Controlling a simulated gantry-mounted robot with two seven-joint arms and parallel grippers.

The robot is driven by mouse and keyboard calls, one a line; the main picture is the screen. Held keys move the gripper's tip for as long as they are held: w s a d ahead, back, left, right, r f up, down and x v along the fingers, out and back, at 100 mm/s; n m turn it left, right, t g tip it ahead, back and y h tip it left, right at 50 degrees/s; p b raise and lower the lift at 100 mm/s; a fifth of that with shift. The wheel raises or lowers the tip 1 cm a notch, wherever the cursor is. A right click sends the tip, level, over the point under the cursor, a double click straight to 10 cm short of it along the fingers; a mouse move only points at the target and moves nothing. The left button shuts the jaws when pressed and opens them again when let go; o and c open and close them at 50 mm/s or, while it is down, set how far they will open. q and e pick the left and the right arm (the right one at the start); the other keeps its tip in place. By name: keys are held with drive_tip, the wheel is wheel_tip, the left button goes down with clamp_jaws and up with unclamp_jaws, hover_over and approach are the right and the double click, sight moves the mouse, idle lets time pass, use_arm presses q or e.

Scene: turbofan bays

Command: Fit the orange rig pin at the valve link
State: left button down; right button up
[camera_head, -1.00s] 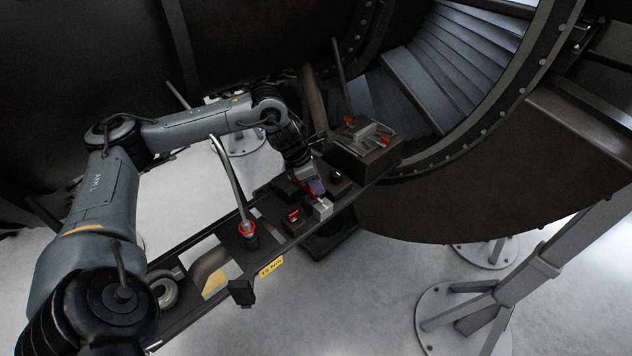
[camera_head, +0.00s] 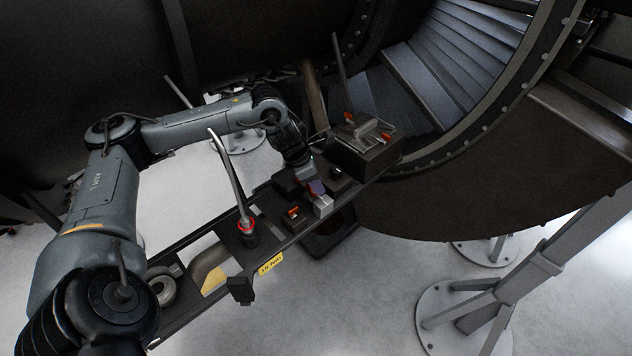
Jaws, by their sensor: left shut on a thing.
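My left gripper (camera_head: 316,189) is at the tray, pointing down at a small silver-grey block (camera_head: 323,205). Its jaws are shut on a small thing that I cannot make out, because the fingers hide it. An orange piece (camera_head: 292,212) sits in a small dark block on the tray, just left of the gripper. Two more orange pieces, one at the left (camera_head: 349,117) and one at the right (camera_head: 386,136), are on a dark box with a grey bar on top. I cannot tell which orange piece is the rig pin or which part is the valve link. My right gripper is not in view.
The long dark tray (camera_head: 212,296) has a yellow label (camera_head: 270,264). A bent grey lever with a red ring (camera_head: 247,225) rises from it. The curved engine casing (camera_head: 470,190) stands close behind and right. Grey stands (camera_head: 500,290) are at the right; the floor in front is clear.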

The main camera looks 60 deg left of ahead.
use_arm(q)
drive_tip(key=c, duration=0.8)
unclamp_jaws()
drive_tip(key=b+v, duration=0.1)
drive_tip(key=v, duration=0.9)
drive_tip(key=shift+r, duration=0.35)
drive_tip(key=shift+s, duration=0.15)
